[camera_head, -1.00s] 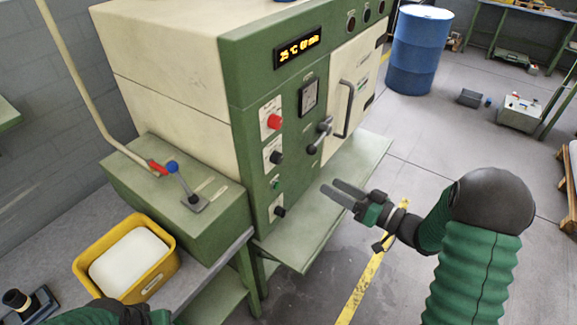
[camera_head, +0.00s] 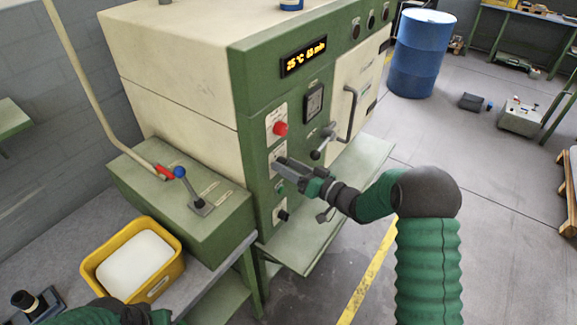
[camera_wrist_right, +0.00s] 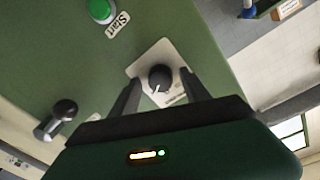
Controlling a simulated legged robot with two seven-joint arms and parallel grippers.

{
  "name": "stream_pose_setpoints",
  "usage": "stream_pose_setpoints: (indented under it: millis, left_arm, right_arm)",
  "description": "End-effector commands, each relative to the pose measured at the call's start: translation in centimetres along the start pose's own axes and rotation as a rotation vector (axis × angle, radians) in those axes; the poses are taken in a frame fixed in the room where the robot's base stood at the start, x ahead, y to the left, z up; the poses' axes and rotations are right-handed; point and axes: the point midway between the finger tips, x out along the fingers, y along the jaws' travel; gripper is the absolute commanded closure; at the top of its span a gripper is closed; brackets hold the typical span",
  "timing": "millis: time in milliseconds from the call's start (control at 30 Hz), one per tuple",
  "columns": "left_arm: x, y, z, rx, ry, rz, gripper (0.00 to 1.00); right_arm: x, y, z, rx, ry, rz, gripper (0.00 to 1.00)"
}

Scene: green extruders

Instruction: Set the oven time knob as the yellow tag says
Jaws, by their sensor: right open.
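The oven (camera_head: 245,60) has a lit display (camera_head: 303,58) reading 25 °C and what looks like 63 min. My right gripper (camera_head: 286,167) is at the panel, below the red knob (camera_head: 280,128), and hides part of the panel. In the right wrist view its open fingers stand either side of a black knob (camera_wrist_right: 160,77) with a white pointer line, on a white plate. I cannot tell whether they touch it. The plate's lettering is unreadable. Another black knob (camera_head: 283,215) sits lower on the panel. I see no yellow tag. Only part of my left arm shows at the bottom left.
A green Start button (camera_wrist_right: 101,10) is near the knob. The door lever's black ball (camera_wrist_right: 65,108) stands out beside the panel. A green shelf (camera_head: 362,155) juts out below the door. A yellow bin (camera_head: 165,278) is on the bench at left. A blue drum (camera_head: 420,55) stands behind.

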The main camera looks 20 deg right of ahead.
Motion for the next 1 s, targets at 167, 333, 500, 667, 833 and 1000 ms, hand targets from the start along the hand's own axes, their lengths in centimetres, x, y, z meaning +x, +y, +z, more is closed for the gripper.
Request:
stream_pose_setpoints:
  millis: [167, 333, 500, 667, 833, 1000]
  left_arm:
    - [0.0, 0.0, 0.0, 0.0, 0.0, 0.0, 0.64]
    - [0.0, 0.0, 0.0, 0.0, 0.0, 0.0, 0.64]
    - [0.0, 0.0, 0.0, 0.0, 0.0, 0.0, 0.64]
    - [0.1, 0.0, 0.0, 0.0, 0.0, 0.0, 0.64]
    - [0.5, 0.0, 0.1, 0.0, 0.0, 0.0, 0.64]
    - [1.5, 0.0, 0.4, 0.0, 0.0, 0.0, 0.64]
  right_arm:
    - [-0.1, 0.0, 0.0, 0.0, 0.0, 0.0, 0.59]
    - [-0.1, 0.1, 0.0, 0.0, 0.0, 0.001, 0.82]
    - [-0.1, 0.1, 0.0, -0.001, 0.0, 0.002, 1.0]
    - [-0.1, 0.1, 0.0, -0.004, 0.0, 0.003, 1.0]
    - [-0.1, 0.2, 0.1, -0.036, 0.002, 0.002, 1.0]
    - [-0.1, 0.3, 0.2, -0.116, 0.007, 0.001, 1.0]
